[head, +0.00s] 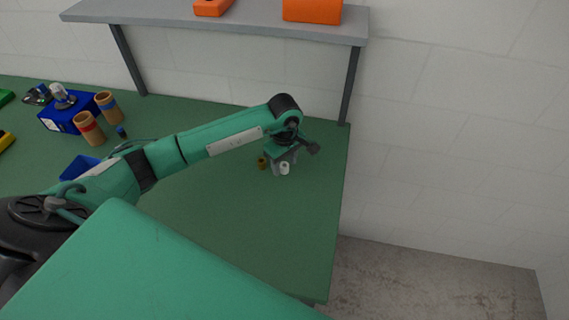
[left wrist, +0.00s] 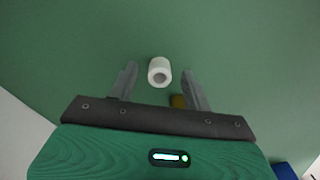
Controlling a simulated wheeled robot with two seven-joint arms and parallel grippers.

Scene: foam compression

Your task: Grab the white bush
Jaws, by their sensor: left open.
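The white bush (head: 284,168) is a small white hollow cylinder on the green table, near its right side in the head view. In the left wrist view the white bush (left wrist: 159,71) lies ahead of and between the lines of the two fingers, close to the fingertip level, with its bore showing. My left gripper (head: 281,165) is open and empty over the table, and in the left wrist view its fingers (left wrist: 159,72) are spread apart. Whether the fingers are level in height with the bush I cannot tell. My right gripper is not in view.
A brownish-yellow bush (head: 262,162) stands left of the white one; it is partly hidden by a finger in the left wrist view (left wrist: 178,101). A grey shelf (head: 220,22) with orange items stands behind. Blue box (head: 68,117) and brown cylinders (head: 89,129) are at left. The front table is clear.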

